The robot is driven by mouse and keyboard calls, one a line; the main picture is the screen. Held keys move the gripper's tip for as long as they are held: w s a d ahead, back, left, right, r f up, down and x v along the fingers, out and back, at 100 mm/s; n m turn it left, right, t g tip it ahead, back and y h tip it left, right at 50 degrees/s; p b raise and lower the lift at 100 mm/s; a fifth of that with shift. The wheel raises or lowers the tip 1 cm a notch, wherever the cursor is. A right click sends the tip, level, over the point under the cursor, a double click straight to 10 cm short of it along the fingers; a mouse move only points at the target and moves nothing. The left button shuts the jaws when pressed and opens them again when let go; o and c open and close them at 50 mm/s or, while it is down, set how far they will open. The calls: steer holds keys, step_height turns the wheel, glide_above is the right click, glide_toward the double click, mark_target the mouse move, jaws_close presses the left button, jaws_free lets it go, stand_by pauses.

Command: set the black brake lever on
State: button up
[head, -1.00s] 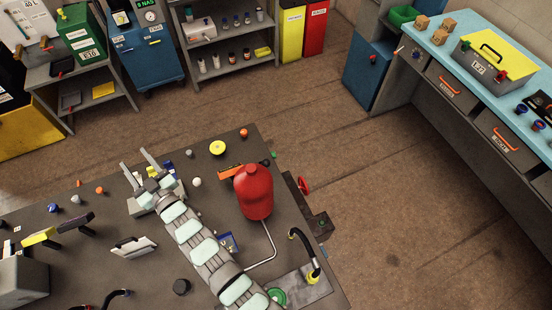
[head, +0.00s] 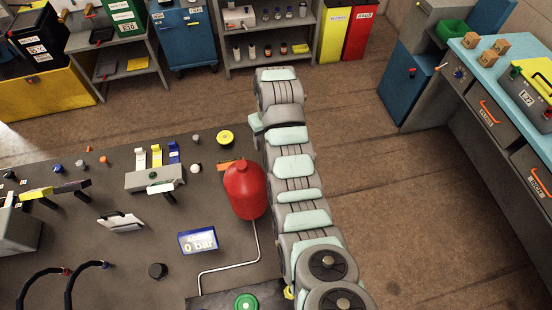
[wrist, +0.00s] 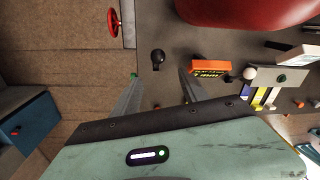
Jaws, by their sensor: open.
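A black lever with a round knob (wrist: 157,57) stands on the dark bench top in the wrist view, just beyond and roughly between my fingertips. An orange block (wrist: 208,67) with dark lettering sits to its right. My gripper (wrist: 158,76) is open, with its two grey fingers apart and nothing visible between them. I cannot tell the height gap between fingers and knob. In the head view my arm covers the lever and the gripper; only part of the orange block (head: 228,165) shows beside the red vessel (head: 246,190).
The red vessel stands close to the orange block. A red handwheel (wrist: 113,21) is at the bench edge. A grey block (head: 155,178) with white, yellow and blue levers and a pressure display (head: 198,241) stand left of the vessel. Open floor lies right of the bench.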

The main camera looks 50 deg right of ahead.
steer(key=f, duration=0.3)
steer(key=f+p, duration=0.1)
steer(key=f, duration=0.6)
steer(key=shift+s+a+f+p, duration=0.25)
steer(key=shift+s+a+p, duration=0.05)
steer(key=shift+a+p, duration=0.1)
jaws_close()
stand_by(0.4)
stand_by(0.9)
